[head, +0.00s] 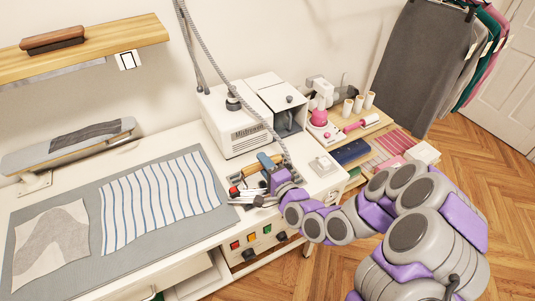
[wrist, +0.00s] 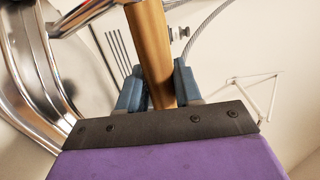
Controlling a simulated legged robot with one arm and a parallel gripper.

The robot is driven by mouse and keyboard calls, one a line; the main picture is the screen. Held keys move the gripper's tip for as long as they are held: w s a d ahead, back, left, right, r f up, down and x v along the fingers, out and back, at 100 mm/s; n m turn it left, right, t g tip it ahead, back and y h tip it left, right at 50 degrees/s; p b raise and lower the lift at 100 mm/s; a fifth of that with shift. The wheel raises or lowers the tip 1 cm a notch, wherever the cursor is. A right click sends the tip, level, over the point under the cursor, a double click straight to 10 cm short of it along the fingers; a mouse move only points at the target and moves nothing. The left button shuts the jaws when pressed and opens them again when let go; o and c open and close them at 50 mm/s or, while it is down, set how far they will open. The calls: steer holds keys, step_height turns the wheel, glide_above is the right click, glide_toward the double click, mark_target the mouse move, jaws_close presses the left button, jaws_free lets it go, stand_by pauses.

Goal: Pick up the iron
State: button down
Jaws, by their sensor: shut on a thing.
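The iron (head: 267,161) is at the right end of the ironing table, by the steam box, with its tan wooden handle showing beside my gripper (head: 278,179). My gripper hides part of the iron. In the wrist view the iron's wooden handle (wrist: 148,42) stands between the blue fingers of my gripper (wrist: 158,88), which are shut on it. Shiny chrome metal of the iron (wrist: 22,65) fills the left of that view. I cannot tell whether the iron's base touches the surface below.
A white steam box (head: 232,124) with a hanging grey hose (head: 252,108) stands behind the iron. Striped cloth (head: 160,197) lies on the grey pad (head: 85,198) to the left. Open wooden floor (head: 465,165) lies right.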

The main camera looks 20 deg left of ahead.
mark_target(259, 167)
steer(key=shift+s+d+r+p, duration=0.15)
steer(key=shift+s+r+p, duration=0.05)
steer(key=shift+s+p, duration=0.55)
steer(key=shift+s+d+r+p, duration=0.15)
steer(key=shift+s+r+p, duration=0.05)
steer(key=shift+s+p, duration=0.65)
steer(key=shift+p, duration=0.55)
steer(key=shift+s+p, duration=0.1)
steer(key=shift+p, duration=0.35)
